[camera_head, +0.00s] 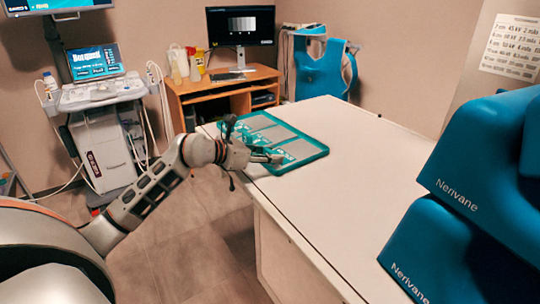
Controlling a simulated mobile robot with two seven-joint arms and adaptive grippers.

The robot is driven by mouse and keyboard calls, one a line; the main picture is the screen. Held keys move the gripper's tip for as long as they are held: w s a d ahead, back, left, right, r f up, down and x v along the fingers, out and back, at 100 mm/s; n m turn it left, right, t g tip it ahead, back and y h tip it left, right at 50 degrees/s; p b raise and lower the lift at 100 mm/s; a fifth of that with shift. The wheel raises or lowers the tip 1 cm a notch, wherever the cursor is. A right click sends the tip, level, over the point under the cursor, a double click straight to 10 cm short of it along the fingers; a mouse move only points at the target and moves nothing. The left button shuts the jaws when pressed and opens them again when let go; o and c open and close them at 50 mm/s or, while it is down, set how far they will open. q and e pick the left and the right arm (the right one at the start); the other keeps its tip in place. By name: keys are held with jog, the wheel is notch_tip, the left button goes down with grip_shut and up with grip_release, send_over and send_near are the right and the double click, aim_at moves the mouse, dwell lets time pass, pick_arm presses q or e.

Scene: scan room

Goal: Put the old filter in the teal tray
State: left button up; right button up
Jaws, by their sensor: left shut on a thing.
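The teal tray (305,164) lies flat at the far left end of the white table, with grey panels and white markings inside it. My left arm reaches in from the left, and my left gripper (277,158) is over the near part of the tray. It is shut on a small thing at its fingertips. That thing is too small and too covered by the fingers to make out, so I cannot tell if it is the old filter or if it touches the tray. No old filter shows clearly elsewhere. My right gripper is not in view.
The white table (350,200) is bare to the right of the tray. Large blue housings (480,215) marked Nerivane stand at its right. Behind are a wooden desk (215,88) with a monitor and a blue apron (322,72). A medical cart (100,140) stands at the left.

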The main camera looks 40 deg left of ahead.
pick_arm(q)
jog(key=o, duration=1.1)
jog(key=shift+r, duration=0.15)
jog(key=p+v, duration=0.1)
jog(key=v, duration=1.1)
